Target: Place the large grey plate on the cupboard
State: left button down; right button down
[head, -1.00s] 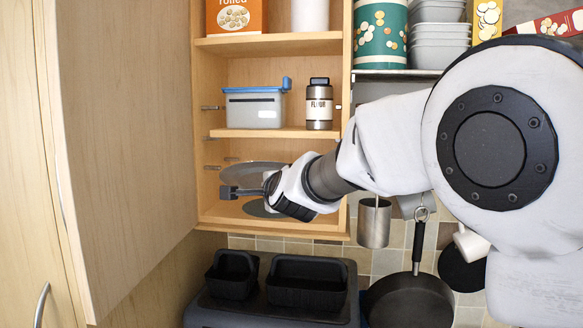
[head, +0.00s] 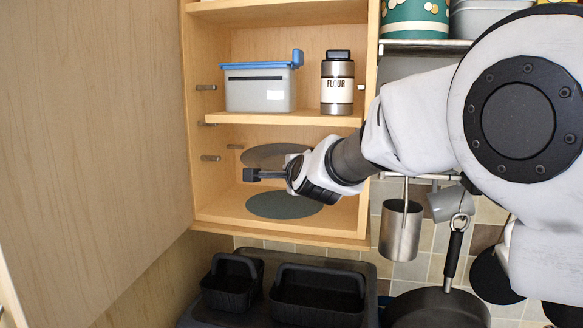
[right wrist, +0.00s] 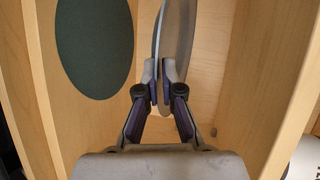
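The large grey plate (head: 268,153) is inside the cupboard's lowest compartment, partly hidden behind my right gripper (head: 253,175) in the head view. In the right wrist view the plate (right wrist: 175,45) appears nearly edge-on between the fingertips of my right gripper (right wrist: 160,88), which is shut on its rim. The cupboard (head: 215,212) is open at the front. A flat dark green-grey disc (head: 283,206) lies on its lowest board, below the held plate and apart from it. It also shows in the right wrist view (right wrist: 93,45). My left gripper is not in view.
The cupboard door (head: 100,130) stands open at left. A metal cup (head: 401,232), a grey mug (head: 450,203) and a pan (head: 437,308) hang at right. Black caddies (head: 318,292) stand below.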

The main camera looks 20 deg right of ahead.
aim_at(291, 219)
jog(key=r+g+p, duration=0.1)
jog(key=p, duration=0.2)
jog(key=shift+y, duration=0.3)
notch_tip(291, 219, down, 7)
jog(key=b, duration=0.7)
jog(key=shift+f+b, duration=0.85)
jog(key=shift+f, duration=0.25)
jog(key=c, duration=1.2)
grip_release()
jog(key=shift+c, duration=0.2)
jog(key=shift+s+f, duration=0.1)
